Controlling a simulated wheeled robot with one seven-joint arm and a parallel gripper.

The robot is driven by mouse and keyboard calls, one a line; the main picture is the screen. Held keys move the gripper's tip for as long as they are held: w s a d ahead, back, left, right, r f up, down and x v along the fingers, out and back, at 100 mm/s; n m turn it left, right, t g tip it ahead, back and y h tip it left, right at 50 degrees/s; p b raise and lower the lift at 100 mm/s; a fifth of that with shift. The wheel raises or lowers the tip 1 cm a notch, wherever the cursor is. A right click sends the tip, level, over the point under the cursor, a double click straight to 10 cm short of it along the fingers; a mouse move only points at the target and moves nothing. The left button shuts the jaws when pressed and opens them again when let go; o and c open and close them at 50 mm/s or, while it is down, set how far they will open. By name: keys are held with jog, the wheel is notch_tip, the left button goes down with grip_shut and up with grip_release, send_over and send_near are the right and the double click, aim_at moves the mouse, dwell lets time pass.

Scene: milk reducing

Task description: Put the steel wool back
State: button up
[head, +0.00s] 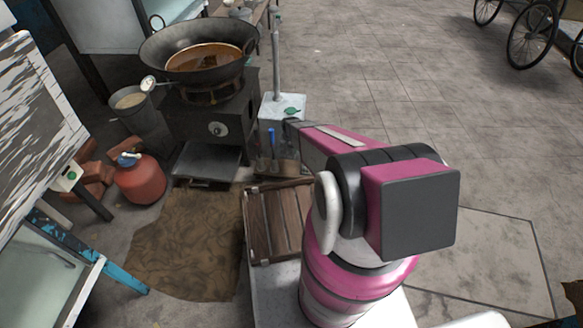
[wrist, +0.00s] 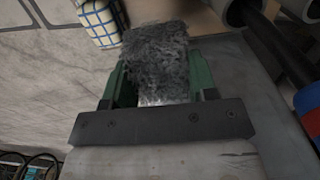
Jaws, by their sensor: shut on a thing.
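The steel wool (wrist: 156,58) is a dark grey, fibrous pad. In the wrist view it sits between the green fingers of my gripper (wrist: 152,88), which is shut on it. The steel wool sticks out beyond the fingertips. In the head view my magenta arm reaches toward the stove area, and I cannot make out the gripper or the steel wool there.
A blue-checked item (wrist: 101,22) lies beyond the steel wool. A dark wok (head: 150,48) with brown liquid stands on a stove (head: 213,128). A wooden crate (head: 277,222), a red cylinder (head: 141,182) and a bucket (head: 133,122) are nearby. Open paving lies at right.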

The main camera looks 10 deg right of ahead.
notch_tip(320, 180, down, 11)
jog(key=shift+s+f, duration=0.1)
dwell(0.5)
jog(key=o, duration=0.8)
jog(key=shift+f, duration=0.1)
notch_tip(320, 180, up, 12)
notch_tip(320, 180, up, 18)
jog(key=n, duration=0.2)
send_over(290, 167)
jog(key=s, duration=0.9)
jog(key=shift+n, duration=0.8)
jog(key=s+r, duration=0.4)
jog(key=r, duration=0.1)
jog(key=s+r, duration=0.4)
jog(key=r, duration=0.2)
jog(key=s+r, duration=0.4)
jog(key=r, duration=0.2)
jog(key=shift+s+d, duration=0.1)
jog(key=shift+s, duration=0.05)
